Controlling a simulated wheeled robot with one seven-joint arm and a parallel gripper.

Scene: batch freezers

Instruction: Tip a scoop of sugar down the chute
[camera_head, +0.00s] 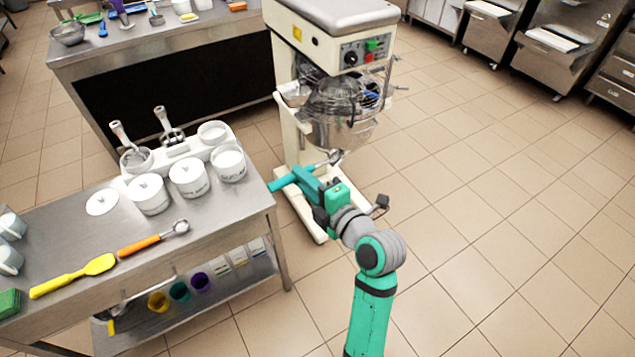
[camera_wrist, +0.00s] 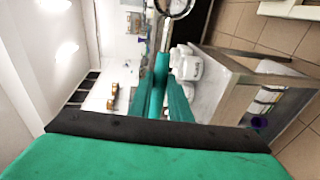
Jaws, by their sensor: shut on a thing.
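My gripper (camera_head: 303,178) is shut on the teal handle of a scoop (camera_head: 335,157). The scoop's metal end points right, low in front of the mixer bowl. In the wrist view the handle (camera_wrist: 161,68) stands between my fingers and the scoop's round metal end (camera_wrist: 176,6) is cut off by the top edge. The mixer (camera_head: 335,20) has a metal bowl (camera_head: 335,132) under a wire guard. A pale chute (camera_head: 293,93) sits at the guard's left side, above and left of the scoop, apart from it.
A steel table (camera_head: 225,215) at left holds white tubs (camera_head: 188,177), an orange-handled scoop (camera_head: 152,243) and a yellow spatula (camera_head: 75,275). Its right edge is near my gripper. A dark-fronted counter (camera_head: 170,75) stands behind. Floor at right is clear.

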